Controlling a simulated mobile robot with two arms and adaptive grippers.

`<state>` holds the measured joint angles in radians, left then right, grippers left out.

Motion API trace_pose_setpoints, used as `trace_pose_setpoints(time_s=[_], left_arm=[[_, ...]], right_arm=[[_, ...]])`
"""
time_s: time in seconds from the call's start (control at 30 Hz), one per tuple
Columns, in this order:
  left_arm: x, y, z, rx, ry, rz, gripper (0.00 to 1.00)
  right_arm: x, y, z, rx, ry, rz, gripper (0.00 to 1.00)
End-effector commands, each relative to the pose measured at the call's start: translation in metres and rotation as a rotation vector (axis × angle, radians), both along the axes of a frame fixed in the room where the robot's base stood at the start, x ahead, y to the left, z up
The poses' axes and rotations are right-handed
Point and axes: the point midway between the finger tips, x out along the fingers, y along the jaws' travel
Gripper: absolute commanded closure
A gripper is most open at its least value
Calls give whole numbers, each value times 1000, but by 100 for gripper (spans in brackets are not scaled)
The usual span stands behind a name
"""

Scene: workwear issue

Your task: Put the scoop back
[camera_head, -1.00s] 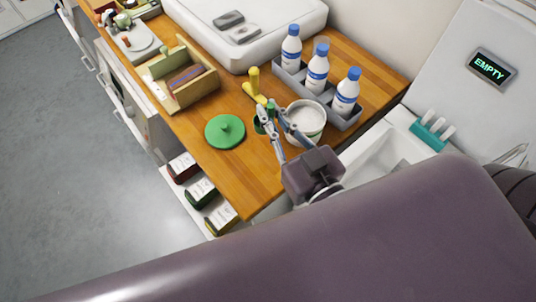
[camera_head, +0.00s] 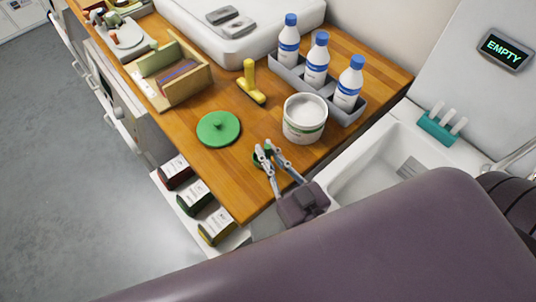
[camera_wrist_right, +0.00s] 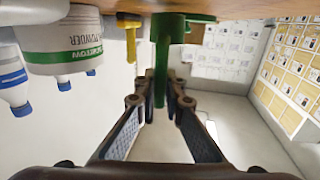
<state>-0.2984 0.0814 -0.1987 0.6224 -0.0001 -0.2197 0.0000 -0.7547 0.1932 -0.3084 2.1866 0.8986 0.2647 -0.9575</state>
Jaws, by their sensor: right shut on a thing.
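My right gripper (camera_head: 267,150) is shut on the green scoop (camera_head: 262,158), at the front part of the wooden counter. In the right wrist view the scoop (camera_wrist_right: 162,60) stands between the fingers (camera_wrist_right: 160,100), its wide end close to the counter surface; I cannot tell whether it touches. The white powder tub (camera_head: 304,120) with a green-banded label is open, full of white powder, and just beyond the gripper. It also shows in the right wrist view (camera_wrist_right: 65,45). A round green lid (camera_head: 218,129) with a knob lies flat to the left. My left gripper is out of view.
A yellow T-shaped tool (camera_head: 251,84) stands behind the tub; a grey rack (camera_head: 348,112) holds three blue-capped bottles. A wooden box (camera_head: 180,92) stands left, a white sink (camera_head: 385,155) right. Labelled boxes (camera_head: 193,196) sit below the counter's front edge. Counter around the lid is clear.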

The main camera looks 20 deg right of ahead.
Motion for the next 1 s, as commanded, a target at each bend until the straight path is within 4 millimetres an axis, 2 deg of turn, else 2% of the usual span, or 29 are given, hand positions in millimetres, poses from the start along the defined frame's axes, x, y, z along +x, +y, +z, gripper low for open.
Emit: trace_pose_setpoints(time_s=[0.07,0.47,0.5,0.63,1.0], left_arm=[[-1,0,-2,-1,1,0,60],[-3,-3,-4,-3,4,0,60],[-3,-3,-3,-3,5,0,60],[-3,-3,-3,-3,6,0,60],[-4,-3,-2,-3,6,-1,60]], right_arm=[[0,0,-6,-2,-1,0,100],[0,-1,-10,0,-1,-1,100],[0,-1,-10,0,-1,-1,88],[0,-1,-10,0,-1,-1,73],[-1,-1,-6,-1,0,-1,73]])
